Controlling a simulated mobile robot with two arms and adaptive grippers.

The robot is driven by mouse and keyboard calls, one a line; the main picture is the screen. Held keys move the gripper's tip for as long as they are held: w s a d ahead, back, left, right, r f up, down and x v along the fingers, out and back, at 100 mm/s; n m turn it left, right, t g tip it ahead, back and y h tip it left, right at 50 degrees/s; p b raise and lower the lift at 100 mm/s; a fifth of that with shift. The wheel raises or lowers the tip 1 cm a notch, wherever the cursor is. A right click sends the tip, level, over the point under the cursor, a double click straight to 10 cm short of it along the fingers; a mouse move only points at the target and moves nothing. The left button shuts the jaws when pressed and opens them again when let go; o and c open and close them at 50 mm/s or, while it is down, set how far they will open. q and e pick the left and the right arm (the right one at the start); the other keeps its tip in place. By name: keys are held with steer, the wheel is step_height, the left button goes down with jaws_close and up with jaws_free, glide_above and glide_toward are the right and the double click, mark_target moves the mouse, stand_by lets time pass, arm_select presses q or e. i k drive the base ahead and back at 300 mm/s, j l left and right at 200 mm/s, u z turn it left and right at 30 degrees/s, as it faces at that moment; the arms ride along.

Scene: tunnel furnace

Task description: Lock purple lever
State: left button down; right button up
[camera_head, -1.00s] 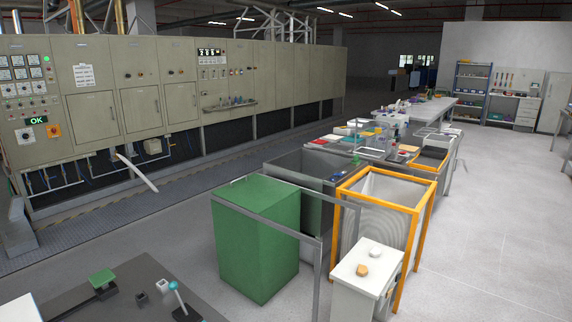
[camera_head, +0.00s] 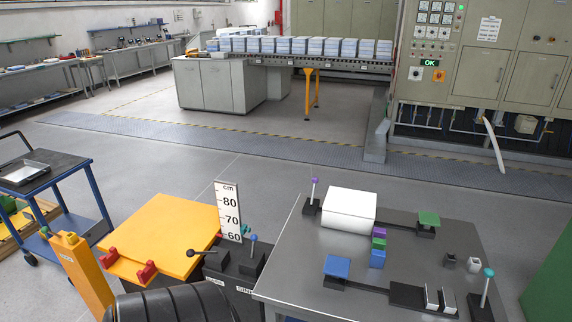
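The purple lever (camera_head: 314,190) stands at the far left corner of the dark grey table (camera_head: 320,262). It is a thin pale rod with a purple knob, rising nearly upright from a small black base (camera_head: 311,206). From here I cannot tell whether it is locked. A white block (camera_head: 348,210) lies just right of it. Another lever with a teal knob (camera_head: 488,273) stands at the table's near right. A blue-knobbed lever (camera_head: 253,240) stands on a dark unit left of the table. Neither of my grippers is in view.
The table also holds a green pad (camera_head: 429,219), a blue pad (camera_head: 337,267) and small blocks (camera_head: 378,244). A yellow platform (camera_head: 160,240) and a blue cart (camera_head: 46,180) stand left. Open floor (camera_head: 180,165) lies behind. A green box (camera_head: 550,270) is at the right edge.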

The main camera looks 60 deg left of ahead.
mark_target(315, 180)
steer(key=u, duration=1.7)
steer(key=i+j+z, duration=0.1)
steer(key=z, duration=0.3)
steer(key=i+j+z, duration=0.1)
steer(key=j+z, duration=0.15)
steer(key=z, duration=0.15)
steer(key=i+j+z, duration=0.1)
steer(key=j+z, duration=0.15)
steer(key=z, duration=0.15)
steer(key=j+z, duration=0.25)
steer(key=z, duration=0.15)
steer(key=k+j+z, duration=0.1)
steer(key=j+z, duration=0.2)
steer(key=j, duration=1.5)
